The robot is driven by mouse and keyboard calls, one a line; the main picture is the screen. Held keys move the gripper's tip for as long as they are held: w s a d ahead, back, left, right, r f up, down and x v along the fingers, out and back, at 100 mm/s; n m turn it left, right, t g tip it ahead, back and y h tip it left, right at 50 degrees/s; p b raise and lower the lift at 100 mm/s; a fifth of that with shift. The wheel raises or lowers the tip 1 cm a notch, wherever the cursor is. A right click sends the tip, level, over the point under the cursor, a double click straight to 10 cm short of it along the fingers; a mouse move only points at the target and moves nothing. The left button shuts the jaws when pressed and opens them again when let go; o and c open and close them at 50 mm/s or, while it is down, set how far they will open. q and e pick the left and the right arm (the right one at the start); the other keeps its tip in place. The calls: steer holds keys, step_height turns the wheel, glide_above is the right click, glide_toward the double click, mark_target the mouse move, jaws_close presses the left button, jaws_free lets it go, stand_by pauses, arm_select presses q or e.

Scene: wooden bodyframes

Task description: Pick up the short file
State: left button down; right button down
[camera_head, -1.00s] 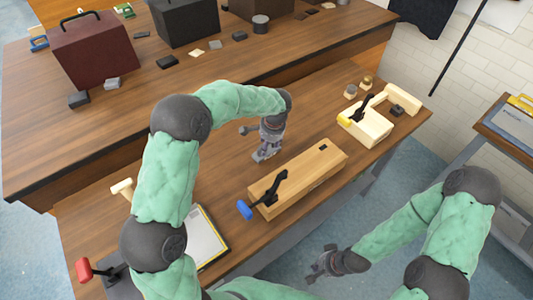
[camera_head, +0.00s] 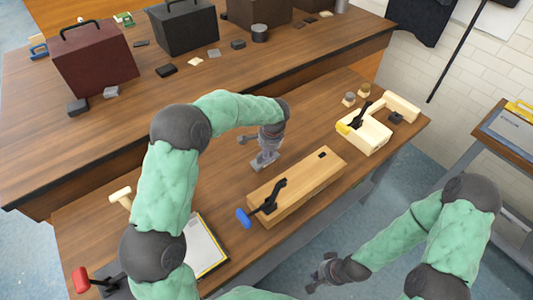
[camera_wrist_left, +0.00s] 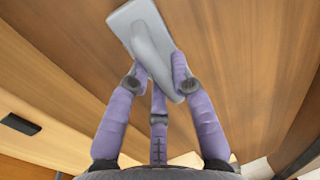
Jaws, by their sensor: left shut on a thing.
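My left gripper (camera_head: 267,150) reaches down over the front workbench, behind the long wooden block. In the left wrist view its purple fingers (camera_wrist_left: 160,85) are shut on a flat grey tool with a raised rounded bar along it. This is likely the short file (camera_wrist_left: 136,22). In the head view the file's grey end (camera_head: 264,162) shows below the fingers. I cannot tell whether it touches the bench or hangs just above it. My right gripper (camera_head: 323,272) is empty, low in front of the bench; its finger opening is unclear.
The long wooden block (camera_head: 306,182) with a blue-handled clamp (camera_head: 244,217) lies close in front. A pale wooden piece (camera_head: 368,138) stands at right. A clipboard (camera_head: 205,246) and red-handled clamp (camera_head: 82,279) lie at left. Dark boxes stand on the back bench (camera_head: 120,135).

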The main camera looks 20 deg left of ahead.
arm_select(q)
steer(key=shift+r, duration=0.65)
steer(key=r, duration=0.1)
steer(key=r+p, duration=0.1)
steer(key=shift+s+r+p, duration=0.2)
steer(key=shift+r+p, duration=0.1)
steer(key=s+r+p, duration=0.3)
steer(key=s+r, duration=0.6)
steer(key=s, duration=0.4)
steer(key=shift+s+a, duration=0.15)
steer(key=shift+s, duration=0.15)
steer(key=c, duration=1.6)
jaws_free()
steer(key=shift+c, duration=0.2)
jaws_close()
steer(key=shift+p, duration=0.4)
